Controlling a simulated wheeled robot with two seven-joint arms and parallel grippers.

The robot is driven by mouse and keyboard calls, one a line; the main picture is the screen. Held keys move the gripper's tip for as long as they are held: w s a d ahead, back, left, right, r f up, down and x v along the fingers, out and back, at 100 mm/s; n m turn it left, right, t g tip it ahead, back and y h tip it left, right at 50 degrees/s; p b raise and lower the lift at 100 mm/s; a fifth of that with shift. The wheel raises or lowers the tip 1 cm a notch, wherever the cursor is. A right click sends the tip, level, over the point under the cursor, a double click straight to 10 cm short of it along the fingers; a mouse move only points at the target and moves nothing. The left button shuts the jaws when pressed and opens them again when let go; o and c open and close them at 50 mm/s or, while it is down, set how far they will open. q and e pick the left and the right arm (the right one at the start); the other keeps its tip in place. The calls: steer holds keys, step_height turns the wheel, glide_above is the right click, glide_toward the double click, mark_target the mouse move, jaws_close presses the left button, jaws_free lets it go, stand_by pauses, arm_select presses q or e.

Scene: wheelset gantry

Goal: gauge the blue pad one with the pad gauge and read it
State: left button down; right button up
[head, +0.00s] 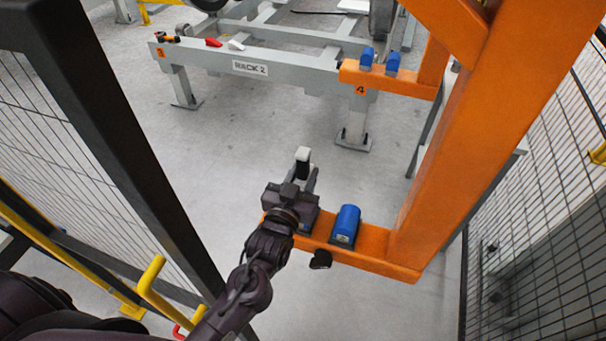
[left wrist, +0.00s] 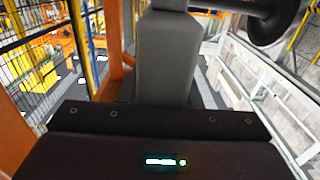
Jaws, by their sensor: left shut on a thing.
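My left gripper (head: 303,178) is shut on a grey upright device with a pale top and a dark face, which looks like the pad gauge (head: 303,157). In the left wrist view the grey device (left wrist: 166,55) stands up in front of the gripper body; its reading does not show. One blue pad (head: 345,226) sits in the open on the near orange bracket (head: 375,262). Another blue pad (head: 309,220) beside it is mostly hidden by my gripper. I cannot tell which is pad one, or whether the gauge touches a pad. My right gripper is not in view.
An orange post (head: 470,130) rises at the right. A farther orange bracket marked 4 (head: 385,85) carries two blue pads (head: 367,57). The grey RACK 2 frame (head: 265,62) stands behind. Mesh fences flank both sides; a yellow handle (head: 152,277) is lower left.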

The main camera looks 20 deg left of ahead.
mark_target(303, 153)
arm_select(q)
steer(key=shift+r+p, duration=3.45)
steer(key=shift+r, duration=0.1)
steer(key=shift+r+p, duration=0.8)
steer(key=shift+r, duration=0.2)
